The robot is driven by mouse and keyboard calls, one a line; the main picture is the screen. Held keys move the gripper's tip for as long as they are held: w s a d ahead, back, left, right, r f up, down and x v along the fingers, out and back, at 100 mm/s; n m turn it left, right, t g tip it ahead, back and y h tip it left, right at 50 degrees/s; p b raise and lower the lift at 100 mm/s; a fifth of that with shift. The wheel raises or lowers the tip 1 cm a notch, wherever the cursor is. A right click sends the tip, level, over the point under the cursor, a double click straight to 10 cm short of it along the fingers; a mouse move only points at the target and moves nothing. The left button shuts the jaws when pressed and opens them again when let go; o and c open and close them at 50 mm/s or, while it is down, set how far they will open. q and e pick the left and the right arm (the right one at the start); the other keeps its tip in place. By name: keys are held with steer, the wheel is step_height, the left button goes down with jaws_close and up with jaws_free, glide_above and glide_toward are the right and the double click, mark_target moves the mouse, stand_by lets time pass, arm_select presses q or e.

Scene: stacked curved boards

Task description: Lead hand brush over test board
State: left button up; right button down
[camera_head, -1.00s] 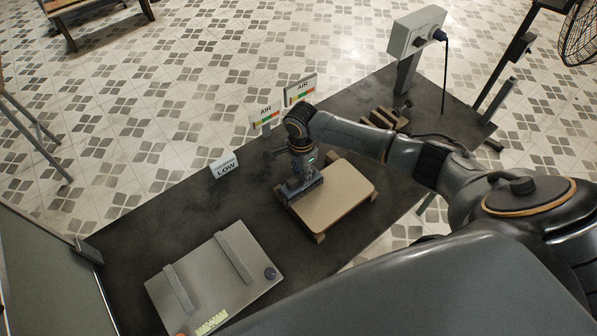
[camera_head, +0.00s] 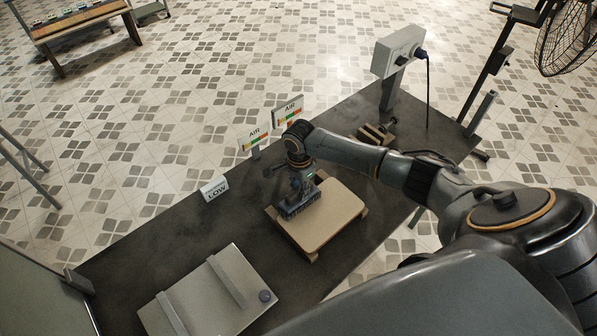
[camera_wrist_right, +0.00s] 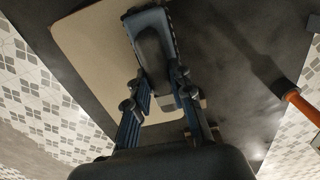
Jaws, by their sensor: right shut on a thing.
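The tan curved board (camera_head: 333,214) lies on a low wooden support on the dark table; it also shows in the right wrist view (camera_wrist_right: 92,55). A dark hand brush (camera_head: 293,208) is at the board's left edge, its bristles facing down. I cannot tell whether the bristles touch the board. My right gripper (camera_head: 302,182) is shut on the brush from above. In the right wrist view the brush (camera_wrist_right: 152,48) sits between the fingers of the right gripper (camera_wrist_right: 163,92). My left gripper is not in view.
A grey flat case (camera_head: 232,268) lies front left on the table. A grey control box (camera_head: 399,50) on a post and a clamp-like block (camera_head: 376,134) are at the back right.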

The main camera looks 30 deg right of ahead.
steer(key=shift+d, duration=0.15)
steer(key=shift+w+d, duration=0.2)
steer(key=shift+d, duration=1.3)
steer(key=shift+w+d+f, duration=0.1)
steer(key=shift+w+d, duration=0.05)
steer(key=shift+d, duration=1.35)
steer(key=shift+d, duration=0.1)
steer(key=shift+w+d, duration=0.1)
steer(key=shift+d, duration=0.7)
steer(key=shift+w+d, duration=0.1)
steer(key=shift+d, duration=0.65)
steer(key=shift+w+d, duration=0.2)
steer(key=shift+d, duration=0.6)
steer(key=shift+w+d, duration=0.15)
steer(key=shift+d, duration=0.6)
